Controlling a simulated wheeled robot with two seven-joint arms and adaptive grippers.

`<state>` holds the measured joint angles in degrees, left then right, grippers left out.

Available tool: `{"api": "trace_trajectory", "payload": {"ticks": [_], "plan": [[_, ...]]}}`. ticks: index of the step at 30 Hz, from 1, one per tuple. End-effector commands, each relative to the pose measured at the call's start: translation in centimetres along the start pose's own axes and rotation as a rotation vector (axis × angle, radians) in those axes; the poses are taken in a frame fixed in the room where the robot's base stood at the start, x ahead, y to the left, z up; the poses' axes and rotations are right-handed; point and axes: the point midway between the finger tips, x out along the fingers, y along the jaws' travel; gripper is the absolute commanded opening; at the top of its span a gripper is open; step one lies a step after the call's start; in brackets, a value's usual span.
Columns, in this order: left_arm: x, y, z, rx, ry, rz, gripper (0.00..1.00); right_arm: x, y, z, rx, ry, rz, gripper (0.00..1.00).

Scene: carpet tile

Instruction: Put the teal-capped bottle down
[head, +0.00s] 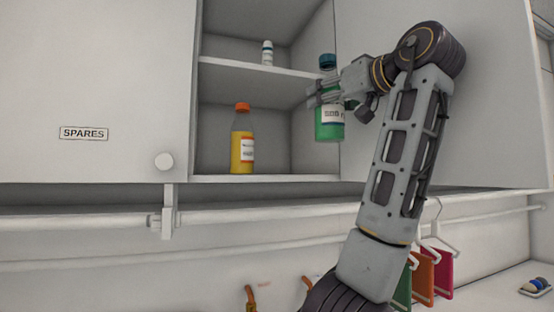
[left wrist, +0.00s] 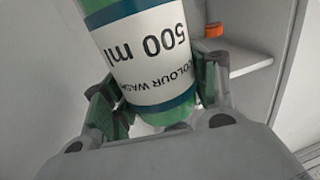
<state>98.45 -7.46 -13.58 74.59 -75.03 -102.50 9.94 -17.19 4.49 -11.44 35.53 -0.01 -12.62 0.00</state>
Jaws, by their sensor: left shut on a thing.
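The teal-capped bottle (head: 329,130) is green with a white label and hangs upright at the right edge of the cupboard opening, in front of the cupboard. My left gripper (head: 322,94) is shut around its upper body. In the left wrist view the bottle (left wrist: 150,50) fills the middle, its label reading "500 ml" upside down, with my gripper's fingers (left wrist: 160,98) on both sides. Its cap is outside the wrist view. My right gripper is in neither view.
The open cupboard has a lower shelf (head: 270,178) with an orange-capped yellow bottle (head: 241,145), and an upper shelf (head: 225,66) with a small white bottle (head: 267,53). Lower-shelf room shows right of the yellow bottle. A rail (head: 100,224) runs below. Coloured items (head: 441,272) hang lower right.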

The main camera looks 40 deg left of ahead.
Motion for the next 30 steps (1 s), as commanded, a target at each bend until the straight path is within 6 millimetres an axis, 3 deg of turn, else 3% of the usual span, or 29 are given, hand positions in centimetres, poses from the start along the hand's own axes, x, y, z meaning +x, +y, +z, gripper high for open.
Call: {"api": "trace_trajectory", "payload": {"ticks": [30], "plan": [[14.9,2.3,-0.3,-0.001,0.0,-0.001,0.17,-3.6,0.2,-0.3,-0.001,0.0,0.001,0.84]]}}
